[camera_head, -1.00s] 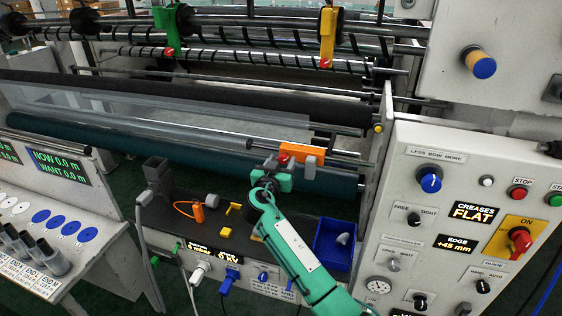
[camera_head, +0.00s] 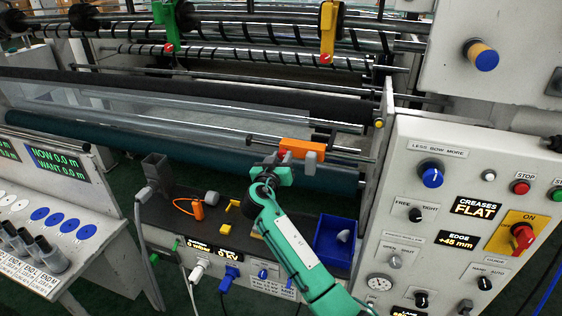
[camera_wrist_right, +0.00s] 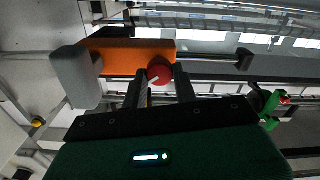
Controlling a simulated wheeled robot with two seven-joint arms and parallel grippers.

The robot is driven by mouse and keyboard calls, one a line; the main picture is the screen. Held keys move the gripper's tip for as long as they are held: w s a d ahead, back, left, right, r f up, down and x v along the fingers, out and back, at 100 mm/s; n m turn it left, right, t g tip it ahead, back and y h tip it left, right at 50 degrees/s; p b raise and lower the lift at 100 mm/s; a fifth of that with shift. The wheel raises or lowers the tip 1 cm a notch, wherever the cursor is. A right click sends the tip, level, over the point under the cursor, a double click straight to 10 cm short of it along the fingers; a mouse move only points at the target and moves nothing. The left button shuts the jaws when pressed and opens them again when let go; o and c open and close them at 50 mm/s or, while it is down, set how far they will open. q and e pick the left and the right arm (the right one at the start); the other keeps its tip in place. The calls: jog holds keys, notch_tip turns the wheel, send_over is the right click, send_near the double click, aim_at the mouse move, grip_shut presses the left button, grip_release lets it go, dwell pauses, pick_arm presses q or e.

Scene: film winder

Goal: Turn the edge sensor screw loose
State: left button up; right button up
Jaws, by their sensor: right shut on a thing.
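The edge sensor is an orange block (camera_head: 302,147) with grey ends on a rod across the machine; it also shows in the right wrist view (camera_wrist_right: 120,57). Its red screw (camera_wrist_right: 159,71) faces my right gripper and has a pale line on its face. My right gripper (camera_wrist_right: 162,88) has its two dark fingers on either side of the red screw and is shut on it. In the head view my right gripper (camera_head: 275,172) reaches up to the orange block, and the screw is mostly hidden there. My left gripper is not in view.
Below the arm is a dark shelf with an orange clamp-like tool (camera_head: 197,209), yellow pieces and a blue bin (camera_head: 336,243). The control panel (camera_head: 400,175) stands close on the right, its display reading EDGE +45 mm. Rollers cross behind the sensor.

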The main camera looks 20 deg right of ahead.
jog(key=shift+f+n+b, duration=0.2)
jog(key=shift+n+b, duration=0.35)
jog(key=shift+n, duration=0.25)
jog(key=n+b, duration=0.1)
jog(key=n, duration=0.1)
jog(key=shift+r+n, duration=0.1)
jog(key=shift+n, duration=0.3)
jog(key=n, duration=0.2)
jog(key=shift+n, duration=0.3)
jog(key=n, duration=0.2)
jog(key=shift+n, duration=0.4)
jog(key=n+p, duration=0.1)
jog(key=n, duration=0.1)
jog(key=shift+a+r+n, duration=0.1)
jog(key=shift+n, duration=0.3)
jog(key=n+p, duration=0.1)
jog(key=n, duration=0.1)
jog(key=shift+n, duration=0.3)
jog(key=n+p, duration=0.3)
jog(key=n, duration=0.2)
jog(key=shift+f+n+p, duration=0.2)
jog(key=shift+n+p, duration=0.3)
jog(key=shift+n, duration=0.7)
